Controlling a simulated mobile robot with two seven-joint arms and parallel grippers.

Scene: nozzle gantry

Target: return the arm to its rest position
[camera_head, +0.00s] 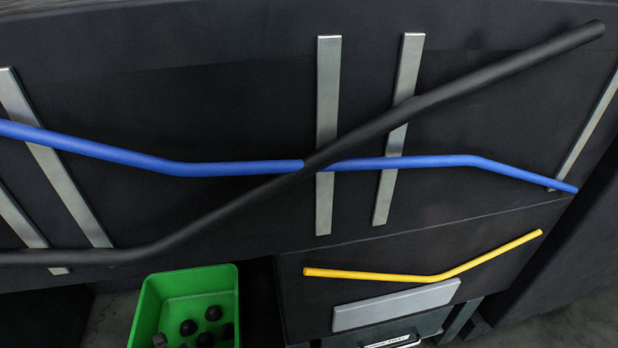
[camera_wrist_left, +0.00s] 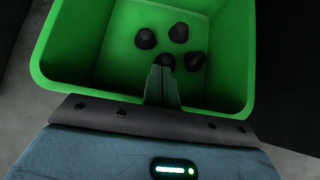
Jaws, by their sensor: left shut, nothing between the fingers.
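My left gripper (camera_wrist_left: 163,78) shows in the left wrist view. Its two narrow grey fingers are pressed together with nothing between them. The fingertips are over the green bin (camera_wrist_left: 48,50), near several small dark rounded pieces (camera_wrist_left: 178,33) in it. I cannot tell whether the fingers touch any of them. In the head view a small greyish shape at the bottom left inside the bin may be the fingertips, but it is too small to be sure. My right gripper is in neither view.
The green bin (camera_head: 146,300) stands low in the head view, below a dark panel with blue (camera_head: 230,169), black (camera_head: 480,75) and yellow (camera_head: 380,275) bent bars. Grey strips (camera_head: 328,80) are on the panel. A dark drawer unit (camera_head: 300,300) is right of the bin.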

